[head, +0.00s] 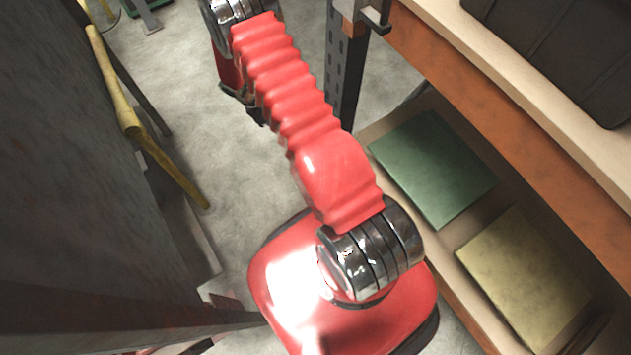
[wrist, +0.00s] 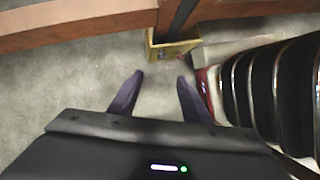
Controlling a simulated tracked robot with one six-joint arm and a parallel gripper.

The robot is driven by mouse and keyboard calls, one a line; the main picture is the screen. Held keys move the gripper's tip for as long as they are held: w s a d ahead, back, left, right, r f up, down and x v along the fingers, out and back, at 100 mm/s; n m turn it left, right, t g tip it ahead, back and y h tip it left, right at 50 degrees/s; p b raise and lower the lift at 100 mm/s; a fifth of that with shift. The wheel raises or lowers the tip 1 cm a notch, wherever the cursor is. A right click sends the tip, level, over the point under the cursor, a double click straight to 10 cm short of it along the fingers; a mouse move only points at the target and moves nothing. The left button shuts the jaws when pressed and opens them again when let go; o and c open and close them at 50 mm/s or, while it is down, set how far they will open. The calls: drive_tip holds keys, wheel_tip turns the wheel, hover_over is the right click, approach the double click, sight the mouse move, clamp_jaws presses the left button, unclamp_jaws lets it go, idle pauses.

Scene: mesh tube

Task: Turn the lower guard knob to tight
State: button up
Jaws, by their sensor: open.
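No guard knob can be made out in either view. In the wrist view my gripper (wrist: 160,77) is open, with its two dark fingers apart and only bare concrete floor visible between them. Nothing is held. In the head view my red arm reaches away toward the top, and its far end is partly hidden behind its own links, so the fingers cannot be made out there.
Shelving stands on the right, with an orange beam (head: 470,92), a dark case (head: 560,50), a green box (head: 432,167) and a tan box (head: 525,275). A perforated post (head: 347,75) rises beyond my arm. A yellow rail (head: 130,115) lines the left. Floor (head: 185,65) between is clear.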

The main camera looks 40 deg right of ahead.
drive_tip(key=s+f+n, duration=0.2)
drive_tip(key=s+f, duration=0.2)
drive_tip(key=f, duration=0.6)
drive_tip(key=s+d+f+n+g, duration=0.1)
drive_tip(key=s+f, duration=0.4)
drive_tip(key=f, duration=0.5)
drive_tip(key=shift+s+d+f+n+g, duration=0.15)
drive_tip(key=shift+f+n+g, duration=0.2)
drive_tip(key=shift+n, duration=0.15)
drive_tip(key=x, duration=1.3)
drive_tip(key=shift+d+f, duration=0.25)
drive_tip(key=shift+d, duration=0.05)
drive_tip(key=shift+s, duration=0.1)
drive_tip(key=shift+c, duration=0.3)
drive_tip(key=c, duration=1)
drive_tip(key=shift+o, duration=0.2)
drive_tip(key=shift+d+r+h, duration=0.1)
drive_tip(key=shift+d+h, duration=0.1)
drive_tip(key=shift+h, duration=0.1)
drive_tip(key=shift+t, duration=0.75)
